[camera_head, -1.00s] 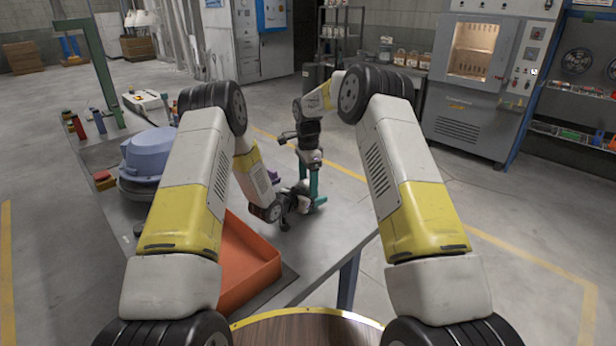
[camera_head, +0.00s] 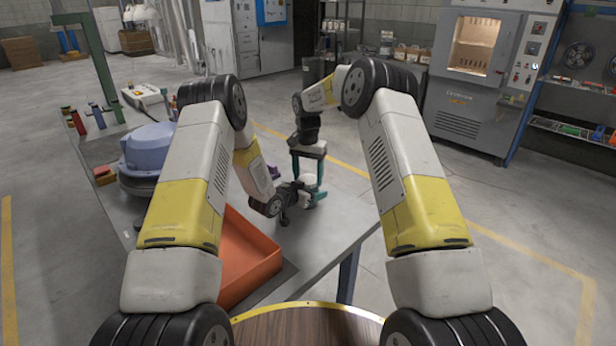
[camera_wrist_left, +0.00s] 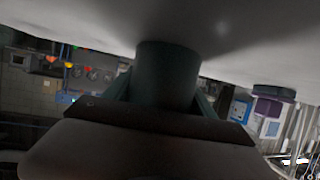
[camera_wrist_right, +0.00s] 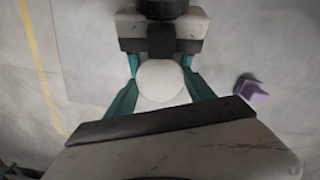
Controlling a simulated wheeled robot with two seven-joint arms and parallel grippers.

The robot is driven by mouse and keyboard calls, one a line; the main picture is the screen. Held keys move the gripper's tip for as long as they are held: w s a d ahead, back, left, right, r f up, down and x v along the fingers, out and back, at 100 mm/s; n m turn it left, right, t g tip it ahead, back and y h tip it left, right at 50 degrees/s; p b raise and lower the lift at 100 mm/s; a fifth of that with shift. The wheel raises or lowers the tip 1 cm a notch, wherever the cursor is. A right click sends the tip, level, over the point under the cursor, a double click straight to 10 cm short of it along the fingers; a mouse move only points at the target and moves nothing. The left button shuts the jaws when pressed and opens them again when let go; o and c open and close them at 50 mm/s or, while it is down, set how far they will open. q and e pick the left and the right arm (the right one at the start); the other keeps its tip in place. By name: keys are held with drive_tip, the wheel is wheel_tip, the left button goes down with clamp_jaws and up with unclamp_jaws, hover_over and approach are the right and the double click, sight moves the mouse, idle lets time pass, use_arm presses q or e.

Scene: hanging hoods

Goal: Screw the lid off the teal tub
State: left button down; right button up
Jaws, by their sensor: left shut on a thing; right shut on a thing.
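The teal tub (camera_wrist_left: 167,75) shows as a dark cylinder in the left wrist view, standing against the grey table. My left gripper (camera_wrist_left: 165,92) is shut around its side. In the right wrist view the round white lid (camera_wrist_right: 160,80) sits between the teal fingers of my right gripper (camera_wrist_right: 161,82), which is shut on it from above. In the head view my right gripper (camera_head: 308,178) points down over the tub, and my left gripper (camera_head: 292,194) reaches in low from the left. The tub is mostly hidden there by the grippers.
An orange tray (camera_head: 245,258) lies on the table close to my left arm. A blue-lilac domed thing (camera_head: 150,150) stands further left. A small purple block (camera_wrist_right: 252,92) is on the table near the tub. The table (camera_head: 335,225) is bare to the right of the grippers.

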drive_tip(key=n, duration=0.4)
drive_tip(key=shift+n, duration=0.3)
drive_tip(key=o, duration=1.5)
drive_tip(key=shift+a, duration=0.1)
drive_tip(key=shift+o, duration=0.2)
drive_tip(key=shift+r, duration=0.1)
